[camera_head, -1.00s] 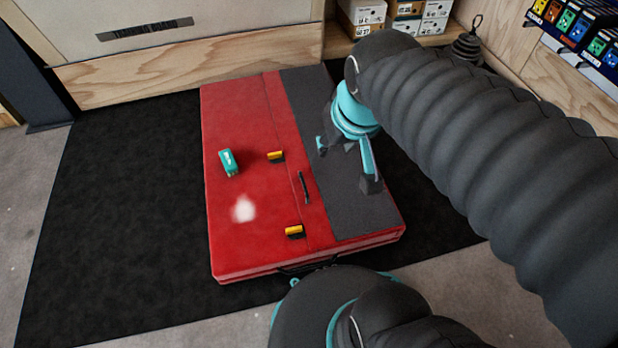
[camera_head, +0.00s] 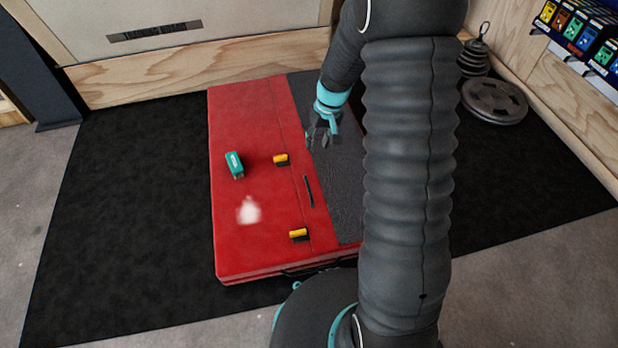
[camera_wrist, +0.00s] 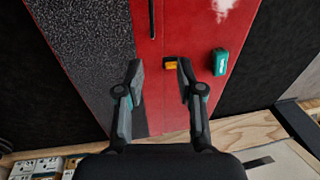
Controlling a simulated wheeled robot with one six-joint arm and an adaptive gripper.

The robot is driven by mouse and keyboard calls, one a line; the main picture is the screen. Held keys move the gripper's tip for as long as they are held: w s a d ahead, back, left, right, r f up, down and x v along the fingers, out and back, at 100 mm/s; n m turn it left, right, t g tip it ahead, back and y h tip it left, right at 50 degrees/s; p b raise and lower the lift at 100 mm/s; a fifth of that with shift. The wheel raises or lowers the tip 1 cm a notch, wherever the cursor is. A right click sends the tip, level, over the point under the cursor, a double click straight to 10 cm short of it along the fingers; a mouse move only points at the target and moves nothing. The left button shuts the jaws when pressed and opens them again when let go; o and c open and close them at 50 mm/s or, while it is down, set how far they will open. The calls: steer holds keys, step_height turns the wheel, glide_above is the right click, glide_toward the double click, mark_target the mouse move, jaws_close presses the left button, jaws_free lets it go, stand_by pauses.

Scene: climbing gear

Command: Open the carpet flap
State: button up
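The carpet flap (camera_head: 338,190) is a dark grey strip along the right side of a red crash pad (camera_head: 238,120), lying flat; it also shows at upper left in the wrist view (camera_wrist: 85,45). A black handle strip (camera_head: 309,191) lies on the red beside the flap's left edge. My gripper (camera_head: 318,142) is above the flap's left edge, towards the far end. In the wrist view its two fingers (camera_wrist: 158,68) are apart with nothing between them. My arm hides the flap's right side in the head view.
Two yellow-and-black blocks (camera_head: 281,159) (camera_head: 299,234), a teal box (camera_head: 235,165) and a white chalk patch (camera_head: 249,210) are on the red pad. Dark matting (camera_head: 130,200) surrounds it. Weight plates (camera_head: 494,101) stand at right, a wooden wall (camera_head: 200,65) behind.

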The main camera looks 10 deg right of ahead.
glide_toward(309, 187)
steer(key=shift+g, duration=0.4)
steer(key=f, duration=0.5)
steer(key=a+f+b, duration=0.1)
steer(key=f, duration=0.2)
steer(key=shift+w+a, duration=0.15)
steer(key=shift+w, duration=0.2)
jaws_close()
